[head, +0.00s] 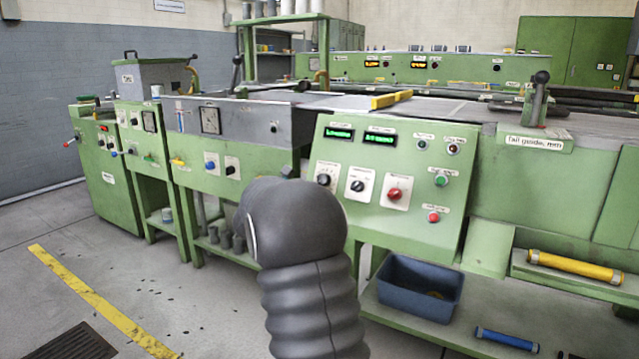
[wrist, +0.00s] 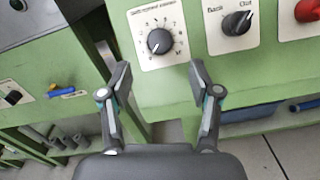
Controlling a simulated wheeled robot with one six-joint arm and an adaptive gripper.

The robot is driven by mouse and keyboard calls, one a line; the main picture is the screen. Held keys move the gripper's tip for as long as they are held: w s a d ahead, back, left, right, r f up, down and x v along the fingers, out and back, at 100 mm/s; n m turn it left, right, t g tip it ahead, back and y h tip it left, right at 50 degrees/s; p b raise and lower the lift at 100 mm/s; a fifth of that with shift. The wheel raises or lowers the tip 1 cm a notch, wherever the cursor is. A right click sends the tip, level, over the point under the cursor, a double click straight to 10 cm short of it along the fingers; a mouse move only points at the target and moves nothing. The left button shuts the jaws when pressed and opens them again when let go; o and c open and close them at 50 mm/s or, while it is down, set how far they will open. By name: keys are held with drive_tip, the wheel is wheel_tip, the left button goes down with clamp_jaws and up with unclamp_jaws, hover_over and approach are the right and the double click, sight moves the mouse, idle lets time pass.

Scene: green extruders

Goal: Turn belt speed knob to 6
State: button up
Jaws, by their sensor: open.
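A black round knob (wrist: 160,41) sits on a white plate with a numbered dial, at the upper middle of the wrist view. The lettering above it is too blurred to read. A pale mark on the knob seems to point to the lower left, but the number is unclear. The same knob (head: 324,179) shows on the sloped green control panel (head: 385,215) in the head view. My gripper (wrist: 160,76) is open and empty, its two fingers apart and below the knob in the picture. In the head view my dark arm hides the gripper.
A black Back/Out selector (wrist: 237,22) and a red knob (wrist: 307,10) lie right of the dial. In the head view, two green displays top the panel, a green button (head: 441,180) sits at its right, and a blue bin (head: 419,287) stands below.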

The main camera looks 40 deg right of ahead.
drive_tip(key=x, duration=0.7)
drive_tip(key=shift+d, duration=0.15)
drive_tip(key=c, duration=1.1)
